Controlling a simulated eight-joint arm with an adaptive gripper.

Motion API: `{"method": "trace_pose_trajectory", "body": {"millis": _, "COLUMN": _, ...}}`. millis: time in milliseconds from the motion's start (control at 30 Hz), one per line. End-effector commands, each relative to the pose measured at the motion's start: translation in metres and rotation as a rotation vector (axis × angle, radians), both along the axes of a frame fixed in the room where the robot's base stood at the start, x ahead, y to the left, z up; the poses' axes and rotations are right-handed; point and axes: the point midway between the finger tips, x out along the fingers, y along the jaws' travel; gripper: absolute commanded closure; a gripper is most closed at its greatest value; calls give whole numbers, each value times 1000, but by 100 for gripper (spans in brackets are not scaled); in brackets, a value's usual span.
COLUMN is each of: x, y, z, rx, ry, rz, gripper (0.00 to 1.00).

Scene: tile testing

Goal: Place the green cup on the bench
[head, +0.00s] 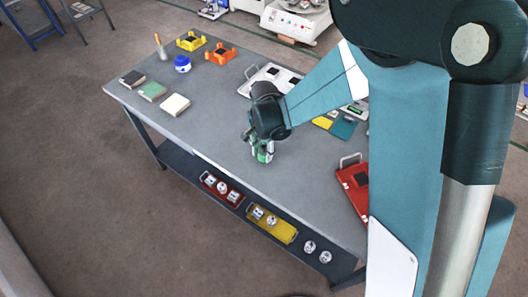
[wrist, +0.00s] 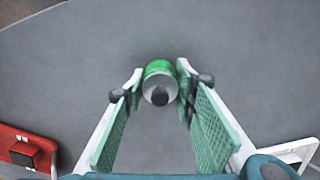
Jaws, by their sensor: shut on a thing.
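The green cup (wrist: 160,68) is between the fingertips of my gripper (wrist: 158,90) in the wrist view, with a pale middle and a dark round spot facing the camera. The fingers close on its two sides. In the head view, my gripper (head: 258,143) points down over the near part of the grey bench (head: 222,130), and a bit of the green cup (head: 265,156) shows at its tips. I cannot tell whether the cup's bottom touches the bench top.
Green, dark and cream tiles (head: 152,91) lie at the left end, near a blue-and-white jar (head: 182,64). Orange (head: 221,54) and yellow (head: 191,41) holders stand at the back. A red tray (head: 354,183) lies to the right. The bench around the cup is clear.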

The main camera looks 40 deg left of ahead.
Motion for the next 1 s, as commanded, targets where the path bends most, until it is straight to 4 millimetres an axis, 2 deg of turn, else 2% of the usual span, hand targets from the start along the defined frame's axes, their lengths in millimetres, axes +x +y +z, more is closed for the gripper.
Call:
{"method": "trace_pose_trajectory", "body": {"millis": 267, "x": 0, "y": 0, "z": -4, "rx": 0, "ry": 0, "rz": 0, "gripper": 86}}
{"method": "trace_pose_trajectory", "body": {"millis": 300, "x": 0, "y": 0, "z": -3, "rx": 0, "ry": 0, "rz": 0, "gripper": 67}}
{"method": "trace_pose_trajectory", "body": {"millis": 400, "x": 0, "y": 0, "z": -3, "rx": 0, "ry": 0, "rz": 0, "gripper": 57}}
{"method": "trace_pose_trajectory", "body": {"millis": 767, "x": 0, "y": 0, "z": -2, "rx": 0, "ry": 0, "rz": 0, "gripper": 57}}
{"method": "trace_pose_trajectory", "body": {"millis": 1000, "x": 0, "y": 0, "z": 6, "rx": 0, "ry": 0, "rz": 0, "gripper": 57}}
